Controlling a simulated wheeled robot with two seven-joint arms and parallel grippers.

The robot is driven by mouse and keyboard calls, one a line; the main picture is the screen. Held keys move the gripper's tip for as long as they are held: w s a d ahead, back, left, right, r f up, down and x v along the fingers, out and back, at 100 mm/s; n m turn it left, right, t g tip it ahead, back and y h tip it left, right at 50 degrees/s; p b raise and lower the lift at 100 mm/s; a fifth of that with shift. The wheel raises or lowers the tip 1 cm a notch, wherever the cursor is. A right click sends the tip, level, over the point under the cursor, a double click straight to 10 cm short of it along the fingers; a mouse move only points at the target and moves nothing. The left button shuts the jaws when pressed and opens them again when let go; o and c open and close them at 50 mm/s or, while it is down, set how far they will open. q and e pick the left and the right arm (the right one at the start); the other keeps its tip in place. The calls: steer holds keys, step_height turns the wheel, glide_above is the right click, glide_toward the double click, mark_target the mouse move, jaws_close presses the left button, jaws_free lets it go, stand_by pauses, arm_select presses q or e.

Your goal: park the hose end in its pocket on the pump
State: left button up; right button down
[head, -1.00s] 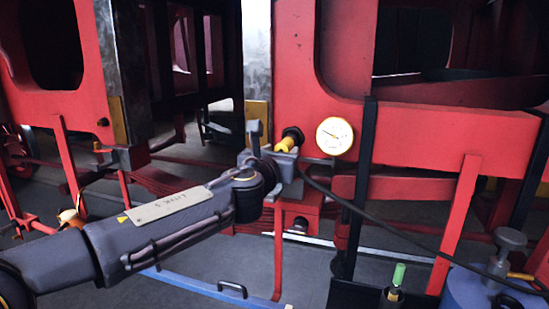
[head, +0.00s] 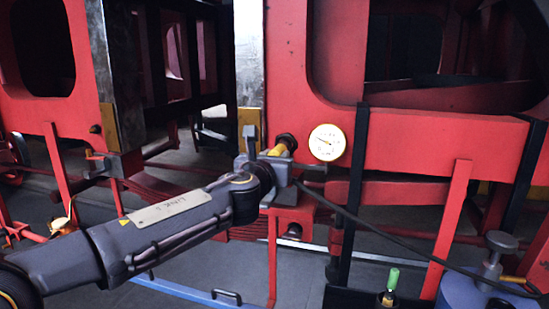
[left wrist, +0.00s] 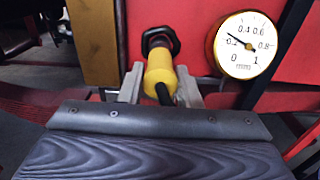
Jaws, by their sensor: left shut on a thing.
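The yellow hose end (head: 279,150) is between the fingers of my left gripper (head: 265,158), which is shut on it. In the left wrist view the hose end (left wrist: 159,77) points at a dark fitting (left wrist: 158,41) on the red frame and meets it in the picture; I cannot tell whether it is still seated. The black hose (head: 385,230) runs from the gripper down right to the blue pump (head: 460,292), which is partly cut off at the lower right. I cannot make out the pocket on the pump. My right gripper is not in view.
A round gauge (head: 327,142) sits on the red frame (head: 420,140) just right of the fitting. A dark upright bar (head: 355,190) stands between gripper and pump. A green-topped bottle (head: 390,280) stands left of the pump. A blue rail (head: 180,293) lies low in front.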

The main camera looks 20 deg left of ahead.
arm_select(q)
steer(key=shift+s, duration=0.1)
steer(key=shift+s+a+b, duration=0.1)
steer(key=shift+s+b, duration=0.3)
steer(key=shift+s, duration=2.25)
